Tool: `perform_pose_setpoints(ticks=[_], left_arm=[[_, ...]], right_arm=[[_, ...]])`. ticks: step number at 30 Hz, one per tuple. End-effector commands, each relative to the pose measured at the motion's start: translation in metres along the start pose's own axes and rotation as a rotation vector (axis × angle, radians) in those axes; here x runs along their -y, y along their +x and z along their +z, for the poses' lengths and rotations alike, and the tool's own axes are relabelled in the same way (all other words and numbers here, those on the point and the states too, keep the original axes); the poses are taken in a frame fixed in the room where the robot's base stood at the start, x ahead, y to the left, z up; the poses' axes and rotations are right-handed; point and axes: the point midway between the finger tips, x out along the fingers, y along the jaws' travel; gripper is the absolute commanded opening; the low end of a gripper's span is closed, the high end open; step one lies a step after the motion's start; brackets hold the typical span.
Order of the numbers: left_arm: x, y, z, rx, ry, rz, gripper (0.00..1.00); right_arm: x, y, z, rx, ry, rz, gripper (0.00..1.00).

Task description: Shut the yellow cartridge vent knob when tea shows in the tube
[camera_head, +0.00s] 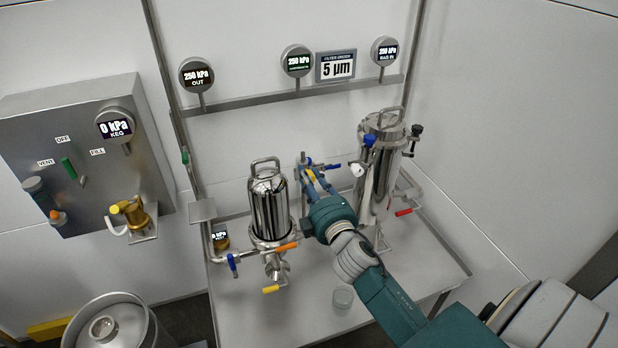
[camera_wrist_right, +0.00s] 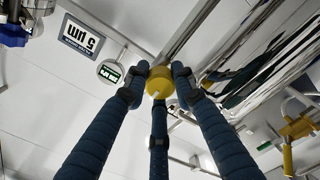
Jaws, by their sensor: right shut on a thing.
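The round yellow knob (camera_wrist_right: 160,82) sits between the blue fingers of my right gripper (camera_wrist_right: 158,84) in the wrist view, with a pale mark on its face. My right gripper (camera_head: 309,174) is shut on it. In the head view the fingers lie just right of the shiny cartridge housing (camera_head: 268,208) and mostly hide the knob. Polished metal (camera_wrist_right: 262,62) shows at the right in the wrist view. I cannot make out a tube or any tea in it. My left gripper is not in view.
A second steel housing (camera_head: 376,190) with blue, black and red handles stands right of my right gripper. Gauges read 250 kPa; the keg gauge (camera_head: 115,124) reads 0 kPa. A keg (camera_head: 118,325) stands lower left.

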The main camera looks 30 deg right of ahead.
Motion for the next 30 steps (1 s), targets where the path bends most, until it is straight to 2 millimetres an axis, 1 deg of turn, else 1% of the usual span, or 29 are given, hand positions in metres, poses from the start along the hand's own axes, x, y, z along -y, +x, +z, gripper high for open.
perform_pose_setpoints(ticks=[1, 13, 14, 16, 17, 25, 28, 30], left_arm=[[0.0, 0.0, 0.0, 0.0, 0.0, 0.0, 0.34], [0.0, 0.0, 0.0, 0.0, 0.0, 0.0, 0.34], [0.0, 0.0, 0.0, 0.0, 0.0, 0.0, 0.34], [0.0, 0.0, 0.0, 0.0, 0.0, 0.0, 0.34], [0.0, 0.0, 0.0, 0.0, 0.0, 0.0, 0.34], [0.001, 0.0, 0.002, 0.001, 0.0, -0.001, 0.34], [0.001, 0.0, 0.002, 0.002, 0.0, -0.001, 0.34], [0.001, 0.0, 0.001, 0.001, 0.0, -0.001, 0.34]], right_arm=[[0.004, -0.001, 0.003, 0.006, -0.007, -0.006, 0.0], [0.004, -0.001, 0.003, 0.006, -0.012, -0.007, 0.0], [0.004, -0.001, 0.003, 0.006, -0.012, -0.007, 0.29], [0.004, -0.001, 0.003, 0.006, -0.012, -0.006, 0.43], [0.003, -0.001, 0.003, 0.005, -0.011, -0.006, 0.45], [0.002, -0.001, 0.001, 0.002, -0.01, -0.003, 0.45], [0.002, -0.008, 0.001, 0.002, -0.009, -0.003, 0.45], [0.002, -0.017, 0.002, 0.003, -0.008, -0.004, 0.45]])
